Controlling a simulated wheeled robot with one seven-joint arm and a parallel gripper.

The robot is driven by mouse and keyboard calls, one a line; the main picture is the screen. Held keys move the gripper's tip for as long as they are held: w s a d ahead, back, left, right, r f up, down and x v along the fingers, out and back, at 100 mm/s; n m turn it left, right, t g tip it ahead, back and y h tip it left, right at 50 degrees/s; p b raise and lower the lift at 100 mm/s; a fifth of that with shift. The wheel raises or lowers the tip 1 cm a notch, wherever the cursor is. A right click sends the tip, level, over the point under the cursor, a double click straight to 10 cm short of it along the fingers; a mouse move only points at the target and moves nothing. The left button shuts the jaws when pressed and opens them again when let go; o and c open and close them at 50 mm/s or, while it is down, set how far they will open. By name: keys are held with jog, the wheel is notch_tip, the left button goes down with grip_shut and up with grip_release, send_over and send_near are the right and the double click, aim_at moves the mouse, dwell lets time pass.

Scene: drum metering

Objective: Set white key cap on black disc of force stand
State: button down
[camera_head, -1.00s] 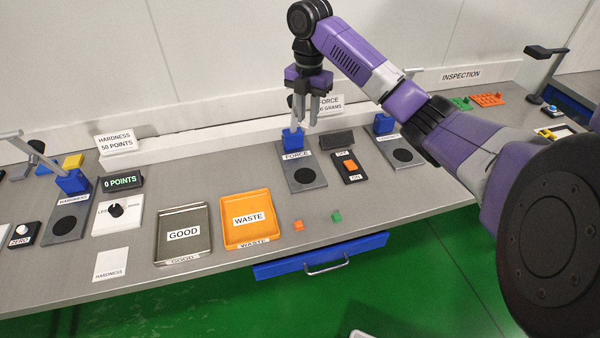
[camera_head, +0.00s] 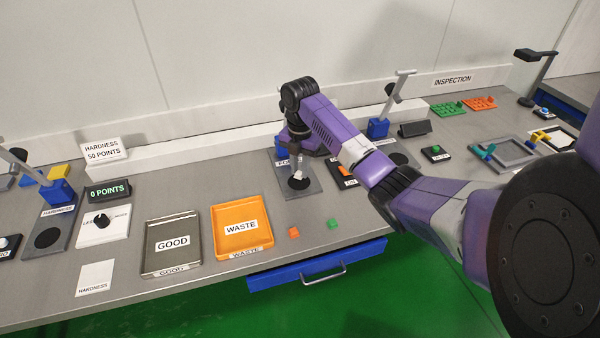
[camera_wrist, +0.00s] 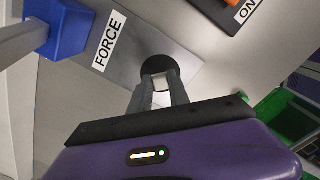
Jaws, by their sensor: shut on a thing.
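My gripper (camera_head: 298,178) is low over the force stand (camera_head: 311,190). In the wrist view, my gripper (camera_wrist: 160,86) is shut on the white key cap (camera_wrist: 161,81). The cap shows between the fingertips, over the black disc (camera_wrist: 160,68) beside the FORCE label. In the head view the black disc (camera_head: 299,183) is partly covered by my fingers, and I cannot make out the cap clearly. Whether the cap touches the disc or hangs just above it, I cannot tell.
The blue post (camera_wrist: 60,28) of the force stand rises close to my gripper. An ON/OFF switch block (camera_head: 345,171) stands right of the stand. The orange WASTE tray (camera_head: 242,242) and grey GOOD tray (camera_head: 171,259) lie left. Small orange (camera_head: 293,232) and green (camera_head: 333,224) pieces lie in front.

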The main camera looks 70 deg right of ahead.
aim_at(300, 171)
jog(key=shift+f, duration=1.05)
jog(key=shift+f, duration=0.2)
jog(key=c, duration=1.2)
grip_release()
jog(key=shift+c, duration=0.2)
jog(key=shift+r, duration=0.1)
notch_tip(300, 171, up, 12)
jog(key=p, duration=0.1)
jog(key=shift+r, duration=0.15)
